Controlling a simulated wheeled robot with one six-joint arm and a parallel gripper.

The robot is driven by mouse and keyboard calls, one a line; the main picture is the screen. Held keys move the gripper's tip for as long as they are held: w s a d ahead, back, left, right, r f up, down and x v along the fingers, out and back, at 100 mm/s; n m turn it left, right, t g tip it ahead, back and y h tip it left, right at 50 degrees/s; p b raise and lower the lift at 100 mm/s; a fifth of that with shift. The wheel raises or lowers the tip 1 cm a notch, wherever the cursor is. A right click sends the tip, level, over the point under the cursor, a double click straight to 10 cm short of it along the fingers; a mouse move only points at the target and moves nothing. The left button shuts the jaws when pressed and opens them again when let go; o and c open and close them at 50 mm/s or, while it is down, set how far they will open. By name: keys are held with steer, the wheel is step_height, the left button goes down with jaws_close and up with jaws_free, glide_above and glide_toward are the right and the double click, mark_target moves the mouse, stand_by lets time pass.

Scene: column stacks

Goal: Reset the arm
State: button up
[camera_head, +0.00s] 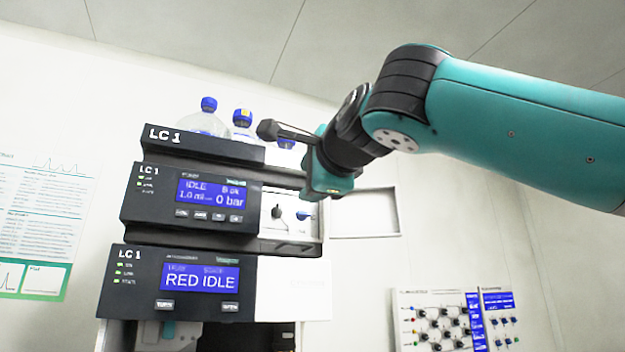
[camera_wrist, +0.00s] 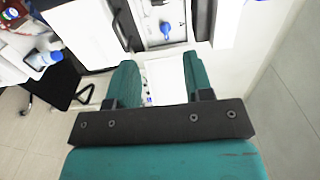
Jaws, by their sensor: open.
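My gripper (camera_wrist: 159,62) shows in the wrist view with two teal fingers spread apart and nothing between them. In the head view my gripper (camera_head: 322,182) is at the end of my teal arm, which reaches in from the right. It is in front of the right side of the LC 1 stack, and I cannot tell how far it is from the stack. The stack has a top tray (camera_head: 200,146), a pump module (camera_head: 190,200) reading "IDLE" and "0 bar", and a lower module (camera_head: 180,284) reading "RED IDLE".
Blue-capped bottles (camera_head: 208,118) stand on top of the stack. A panel with knobs and blue displays (camera_head: 440,318) is at the lower right. A poster (camera_head: 40,225) hangs at the left. A blue knob (camera_wrist: 165,29) shows beyond the fingers in the wrist view.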

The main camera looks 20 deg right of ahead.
stand_by(0.3)
steer(key=s+a+f+n+g+y, duration=0.1)
steer(key=a+f+n+g, duration=0.15)
steer(key=f+n, duration=0.45)
steer(key=a+f+n+g+y+p, duration=0.1)
steer(key=f+n+g, duration=0.2)
steer(key=f, duration=0.9)
steer(key=s+a+f+n+g+y, duration=0.1)
steer(key=a+f+n+g, duration=0.15)
steer(key=f+n, duration=0.5)
steer(key=s+d+f+n+g+y, duration=0.1)
steer(key=s+f+n+g, duration=0.7)
steer(key=s+f, duration=1.1)
step_height(320, 180, down, 3)
steer(key=shift+s+d+r+g+p, duration=0.15)
steer(key=shift+s+g+p, duration=0.25)
steer(key=shift+g, duration=0.6)
steer(key=shift+c, duration=0.4)
